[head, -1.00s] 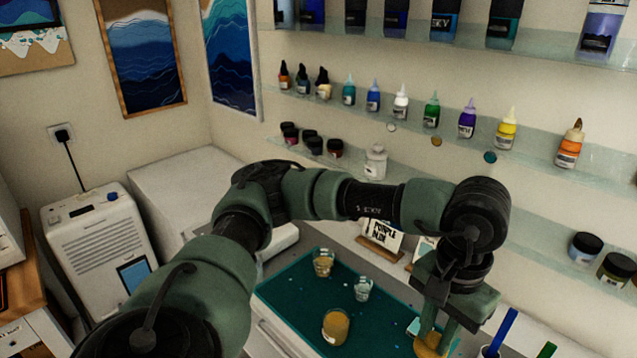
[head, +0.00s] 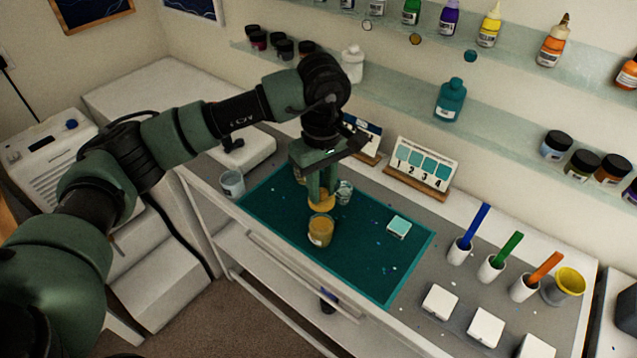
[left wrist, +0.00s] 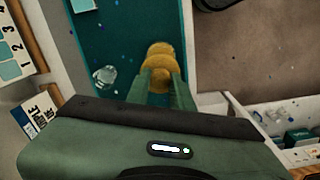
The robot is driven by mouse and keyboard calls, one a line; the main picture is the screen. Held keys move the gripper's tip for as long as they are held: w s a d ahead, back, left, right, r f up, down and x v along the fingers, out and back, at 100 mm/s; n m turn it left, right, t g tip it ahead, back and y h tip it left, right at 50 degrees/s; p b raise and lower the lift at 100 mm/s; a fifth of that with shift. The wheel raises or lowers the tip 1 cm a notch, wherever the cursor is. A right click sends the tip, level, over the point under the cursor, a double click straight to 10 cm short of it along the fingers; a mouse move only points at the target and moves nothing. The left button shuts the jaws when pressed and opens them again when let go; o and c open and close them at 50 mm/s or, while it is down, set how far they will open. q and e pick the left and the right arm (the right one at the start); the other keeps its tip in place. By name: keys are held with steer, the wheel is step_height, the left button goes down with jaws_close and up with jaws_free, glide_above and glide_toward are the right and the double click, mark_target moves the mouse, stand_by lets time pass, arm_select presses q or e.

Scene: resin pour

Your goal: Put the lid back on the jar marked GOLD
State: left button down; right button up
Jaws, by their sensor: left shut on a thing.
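A jar of gold-coloured content (head: 320,232) stands upright on the teal mat (head: 370,268). It has a small pale label that I cannot read. My left gripper (head: 321,192) points down over the jar and is shut on a round gold lid (head: 321,204). My right gripper is not in view.
A small clear cup (head: 344,190) stands close behind the gripper, and a teal square block (head: 398,227) lies to the right. Farther right are cups with blue, green and orange sticks and a yellow funnel (head: 570,281). The mat's front right is clear.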

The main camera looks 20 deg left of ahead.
mark_target(321, 204)
arm_select(q)
steer(key=shift+s+f, duration=0.1)
steer(key=shift+f, duration=0.55)
step_height(321, 204, down, 4)
steer(key=shift+r+b, duration=0.15)
steer(key=shift+b, duration=0.95)
steer(key=shift+f+b, duration=0.55)
steer(key=shift+b, duration=0.05)
steer(key=shift+b, duration=0.35)
steer(key=shift+b, duration=0.35)
steer(key=shift+f+b, duration=0.15)
steer(key=shift+b, duration=0.3)
steer(key=shift+b, duration=0.4)
stand_by(0.6)
